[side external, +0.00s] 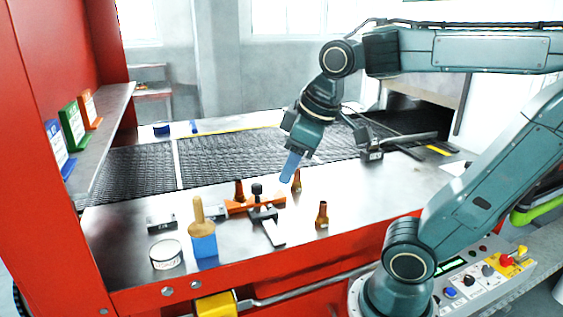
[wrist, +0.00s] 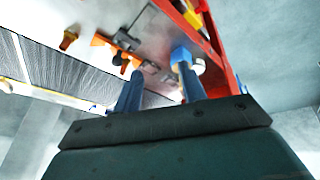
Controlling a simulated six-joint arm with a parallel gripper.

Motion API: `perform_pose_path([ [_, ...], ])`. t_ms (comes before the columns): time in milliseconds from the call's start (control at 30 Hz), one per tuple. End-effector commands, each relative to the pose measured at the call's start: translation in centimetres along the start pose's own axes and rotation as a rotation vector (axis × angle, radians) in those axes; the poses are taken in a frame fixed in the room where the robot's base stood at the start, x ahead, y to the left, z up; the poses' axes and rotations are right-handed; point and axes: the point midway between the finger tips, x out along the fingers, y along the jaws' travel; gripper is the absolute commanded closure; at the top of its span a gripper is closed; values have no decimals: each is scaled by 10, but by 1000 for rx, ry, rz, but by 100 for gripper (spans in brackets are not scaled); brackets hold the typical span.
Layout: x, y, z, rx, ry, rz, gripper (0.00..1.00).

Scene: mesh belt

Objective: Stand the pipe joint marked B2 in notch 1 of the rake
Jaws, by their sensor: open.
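The orange rake (side external: 238,207) lies on the metal bench, with a dark clamp over its middle; it also shows in the wrist view (wrist: 103,41). Three brown pipe joints stand upright: one at the rake's left end (side external: 239,189), one near its right end (side external: 297,184), and one nearer the bench's front (side external: 322,216). I cannot read any B2 mark or notch number, nor tell whether a joint sits in a notch. My gripper (side external: 289,178) is open with blue fingers, above the bench beside the right-end joint in the picture. In the wrist view its fingers (wrist: 158,92) are apart and hold nothing.
A black clamp (side external: 259,206) with a grey bar stands at the rake. A blue brush (side external: 203,244) with wooden handle and a white tin (side external: 166,254) stand front left. The mesh belt (side external: 130,172) runs behind. The bench's right part is clear.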

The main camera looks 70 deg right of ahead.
Motion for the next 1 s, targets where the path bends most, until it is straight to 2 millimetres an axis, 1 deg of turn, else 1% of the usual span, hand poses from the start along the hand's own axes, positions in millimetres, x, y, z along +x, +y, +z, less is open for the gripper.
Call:
perform_pose_path([
  [33,-1,-7,10,29,22,-7,59],
  [100,0,-15,22,76,46,-16,59],
  [200,2,-24,35,129,72,-31,59],
  [300,4,-29,44,166,89,-42,59],
  [467,6,-33,49,191,98,-50,59],
  [1000,5,-33,49,191,97,-50,59],
])
